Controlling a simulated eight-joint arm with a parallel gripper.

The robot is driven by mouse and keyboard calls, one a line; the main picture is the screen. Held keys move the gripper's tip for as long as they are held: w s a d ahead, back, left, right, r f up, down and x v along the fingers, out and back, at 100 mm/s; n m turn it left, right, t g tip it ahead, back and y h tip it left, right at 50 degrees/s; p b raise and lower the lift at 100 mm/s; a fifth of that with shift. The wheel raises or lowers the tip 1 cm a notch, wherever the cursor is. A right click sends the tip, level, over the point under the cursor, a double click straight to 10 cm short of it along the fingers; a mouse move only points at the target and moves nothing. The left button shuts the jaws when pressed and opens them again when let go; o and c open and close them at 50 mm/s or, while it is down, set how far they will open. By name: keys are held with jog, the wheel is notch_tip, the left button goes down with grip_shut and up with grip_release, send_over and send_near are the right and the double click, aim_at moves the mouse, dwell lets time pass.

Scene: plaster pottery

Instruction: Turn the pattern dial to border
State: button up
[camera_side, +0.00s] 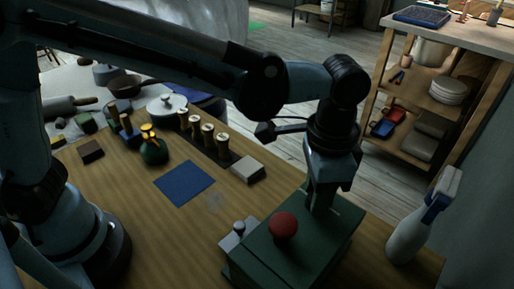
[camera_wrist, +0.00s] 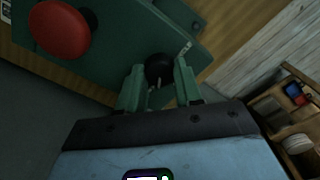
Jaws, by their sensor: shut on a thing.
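The pattern dial is a round black knob (camera_wrist: 158,66) on the green machine box (camera_wrist: 120,58), seen in the wrist view. My gripper (camera_wrist: 159,82) is shut on the knob, with one green-grey finger on each side of it. A small pale line shows on the knob's near side, and a pale mark lies on the box to its upper right. I cannot read any pattern name. In the side view my gripper (camera_side: 320,200) points down at the far part of the green box (camera_side: 275,262); the knob is hidden there.
A red mushroom button (camera_side: 283,225) sits on the box close to my gripper. A white spray bottle (camera_side: 420,222) stands to the right. A blue mat (camera_side: 184,183), several wooden-handled stamps (camera_side: 208,133) and a pale block (camera_side: 247,169) lie left. Table between mat and box is mostly clear.

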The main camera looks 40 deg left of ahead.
dwell(0.3)
jog(key=o, duration=1)
jog(key=shift+o, duration=0.2)
jog(key=shift+r, duration=0.1)
notch_tip(320, 180, up, 12)
jog(key=s+a+f+n+t, duration=0.1)
jog(key=a+f+n+t, duration=0.1)
jog(key=a, duration=0.7)
jog(key=s+a+f+n+t, duration=0.1)
jog(key=a+f+n, duration=0.3)
jog(key=a, duration=0.5)
jog(key=s+a+f+n+t, duration=0.1)
jog(key=a+f+n+t, duration=0.1)
jog(key=a, duration=0.7)
jog(key=shift+s+f+n+t, duration=0.3)
jog(key=shift+f+n+t, duration=0.1)
jog(key=shift+f+t, duration=0.6)
